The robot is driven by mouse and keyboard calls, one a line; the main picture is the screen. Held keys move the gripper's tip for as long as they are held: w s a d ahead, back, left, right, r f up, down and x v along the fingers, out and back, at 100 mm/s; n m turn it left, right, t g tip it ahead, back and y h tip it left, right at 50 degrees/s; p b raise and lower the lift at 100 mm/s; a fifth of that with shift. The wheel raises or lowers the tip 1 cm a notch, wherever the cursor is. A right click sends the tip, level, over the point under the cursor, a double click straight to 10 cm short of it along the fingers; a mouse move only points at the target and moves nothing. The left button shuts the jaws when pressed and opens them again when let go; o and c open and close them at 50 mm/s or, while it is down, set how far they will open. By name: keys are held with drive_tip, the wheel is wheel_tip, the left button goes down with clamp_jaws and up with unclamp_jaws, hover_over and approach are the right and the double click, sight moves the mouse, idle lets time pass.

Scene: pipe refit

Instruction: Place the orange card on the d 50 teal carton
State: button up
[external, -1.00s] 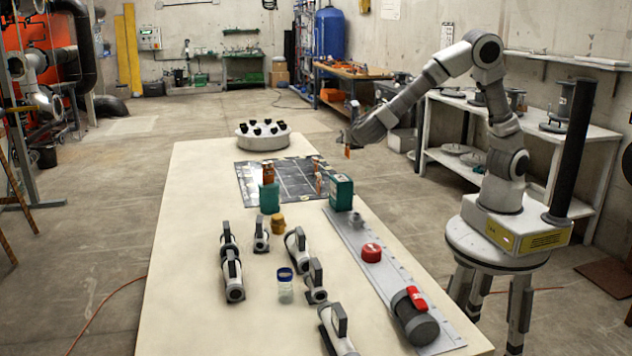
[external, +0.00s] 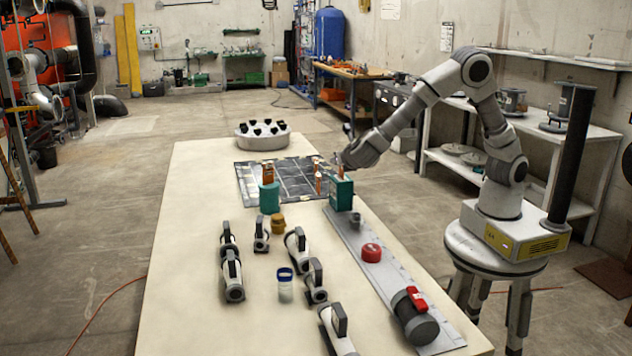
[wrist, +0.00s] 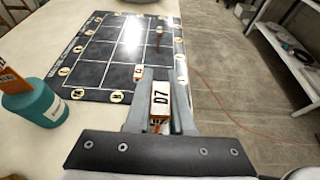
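The orange card (external: 340,172) is upright under my gripper (external: 341,161), over the top of the teal carton (external: 341,193). Its lower edge is at the carton's top; I cannot tell whether they touch. In the wrist view the card (wrist: 160,102) shows a white face marked D7 and sits between the fingers of my gripper (wrist: 158,82), which looks shut on it. The carton is mostly hidden beneath the gripper in that view.
A teal round container (external: 269,197) with another orange card stands left of the carton. A dark grid mat (external: 290,180) with upright orange pieces lies behind. A grey rail (external: 380,265) with a red cap (external: 371,252) runs forward. Several pipe fittings stand at left.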

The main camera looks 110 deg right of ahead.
drive_tip(key=o, duration=0.5)
drive_tip(key=shift+c, duration=0.2)
drive_tip(key=shift+r, duration=0.2)
drive_tip(key=p+v, duration=0.3)
drive_tip(key=v, duration=0.9)
drive_tip(key=s+a+r+m+t+y, duration=0.2)
drive_tip(key=s+a+m+y, duration=0.4)
drive_tip(key=s+m, duration=0.3)
drive_tip(key=s+a+r+m+t+y, duration=0.3)
drive_tip(key=s+a+m+y, duration=0.3)
drive_tip(key=s+m, duration=0.3)
drive_tip(key=s+r+y, duration=0.1)
drive_tip(key=s, duration=0.3)
drive_tip(key=shift+s+a+t+y, duration=0.2)
drive_tip(key=shift+a+t+y, duration=0.1)
drive_tip(key=shift+a, duration=0.1)
